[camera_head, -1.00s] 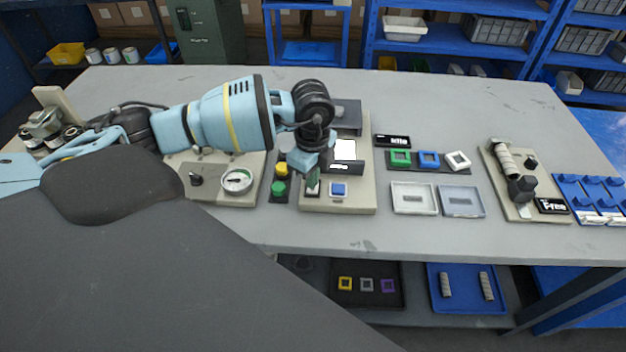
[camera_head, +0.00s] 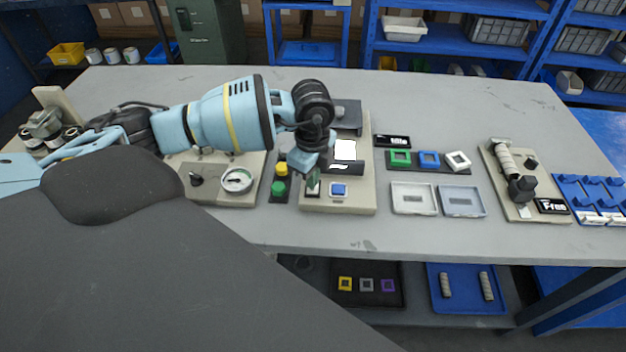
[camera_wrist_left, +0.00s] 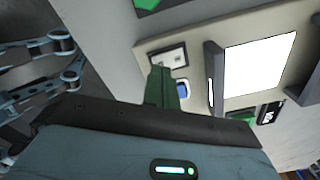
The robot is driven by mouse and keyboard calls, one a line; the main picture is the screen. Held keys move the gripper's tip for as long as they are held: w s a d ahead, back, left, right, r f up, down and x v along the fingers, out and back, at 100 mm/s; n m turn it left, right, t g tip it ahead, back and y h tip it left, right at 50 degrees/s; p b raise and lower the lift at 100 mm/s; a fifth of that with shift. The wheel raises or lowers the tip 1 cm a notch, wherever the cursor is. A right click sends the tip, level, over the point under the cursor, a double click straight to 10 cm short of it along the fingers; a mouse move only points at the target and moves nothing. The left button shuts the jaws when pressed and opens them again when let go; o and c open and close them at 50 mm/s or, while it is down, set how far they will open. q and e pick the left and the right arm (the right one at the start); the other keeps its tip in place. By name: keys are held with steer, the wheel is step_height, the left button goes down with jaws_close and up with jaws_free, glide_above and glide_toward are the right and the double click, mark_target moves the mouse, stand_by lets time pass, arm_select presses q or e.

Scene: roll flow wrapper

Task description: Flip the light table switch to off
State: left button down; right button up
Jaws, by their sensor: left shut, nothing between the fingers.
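The light table (camera_head: 366,182) is a beige board with a bright white lit panel (camera_head: 345,150); the panel also shows lit in the left wrist view (camera_wrist_left: 258,68). A blue square button (camera_head: 338,190) sits near its front edge. Left of the button is a small pale switch plate, seen in the left wrist view (camera_wrist_left: 170,58). My left gripper (camera_head: 313,184) is over the board's front left corner, its green fingertips (camera_wrist_left: 160,86) shut and empty beside the plate. The fingers partly cover the plate, and I cannot tell whether they touch it or how the switch lies. My right gripper is out of view.
A gauge panel (camera_head: 237,181) is further left. Two small trays (camera_head: 414,198) and a row of coloured squares (camera_head: 429,159) lie to the right. The table's front strip is clear.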

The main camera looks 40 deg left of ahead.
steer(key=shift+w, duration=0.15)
